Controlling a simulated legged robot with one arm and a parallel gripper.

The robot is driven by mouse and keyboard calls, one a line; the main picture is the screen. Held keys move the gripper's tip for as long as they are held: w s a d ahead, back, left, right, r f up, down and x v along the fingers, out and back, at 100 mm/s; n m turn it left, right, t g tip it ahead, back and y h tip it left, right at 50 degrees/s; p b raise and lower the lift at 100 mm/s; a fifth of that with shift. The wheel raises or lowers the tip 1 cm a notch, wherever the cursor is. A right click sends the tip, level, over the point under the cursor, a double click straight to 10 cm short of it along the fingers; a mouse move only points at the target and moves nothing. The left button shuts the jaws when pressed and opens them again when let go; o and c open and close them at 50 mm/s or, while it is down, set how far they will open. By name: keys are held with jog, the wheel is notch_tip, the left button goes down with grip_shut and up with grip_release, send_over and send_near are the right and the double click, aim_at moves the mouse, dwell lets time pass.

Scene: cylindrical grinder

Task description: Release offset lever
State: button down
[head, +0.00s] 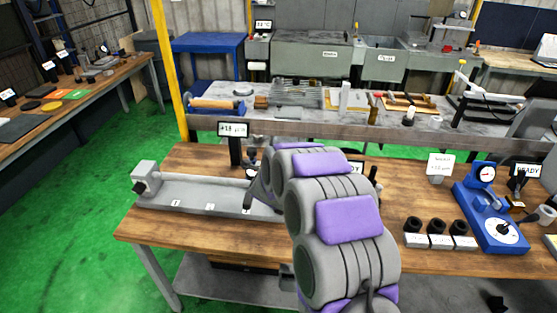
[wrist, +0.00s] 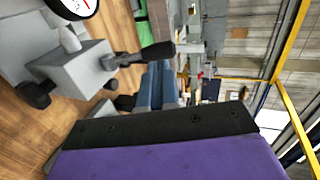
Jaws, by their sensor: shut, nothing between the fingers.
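The likely offset lever (wrist: 150,51) shows in the wrist view as a short black handle on a small dark pivot. It sticks out from the side of a light grey block (wrist: 80,72). My gripper (wrist: 170,130), a black jaw with a purple body, fills the bottom of the wrist view. It looks shut and empty, and in the picture it lies below the lever with a gap. In the head view my arm covers the middle of the grinder, so my gripper and the lever are hidden there. The long grey grinder bed (head: 205,194) shows left of my arm.
A round dial (wrist: 75,6) and a black knob (wrist: 34,94) are beside the block. A small display (head: 233,129) stands behind the bed. Right of my arm are black-topped blocks (head: 437,240) and a blue dial gauge stand (head: 490,215). The wooden table's (head: 180,245) front left is clear.

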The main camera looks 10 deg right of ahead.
jog(key=s+a+r+n+g+y, duration=0.2)
jog(key=s+a+r+n+y, duration=0.25)
jog(key=s, duration=0.55)
jog(key=s+a+r+n+g+y, duration=0.25)
jog(key=s+a+n, duration=0.4)
jog(key=s, duration=0.35)
jog(key=s+d+n+g+h, duration=0.1)
jog(key=s+d+n+g, duration=0.2)
jog(key=s, duration=0.9)
jog(key=s+d+n+g, duration=0.4)
jog(key=s, duration=0.8)
jog(key=s+d+n+g+h, duration=0.1)
jog(key=s+d+n+g, duration=0.2)
jog(key=s, duration=1)
jog(key=shift+d+n+g+h+p, duration=0.3)
jog(key=shift+g+p, duration=0.05)
jog(key=shift+w+d+f, duration=0.1)
jog(key=shift+d, duration=0.05)
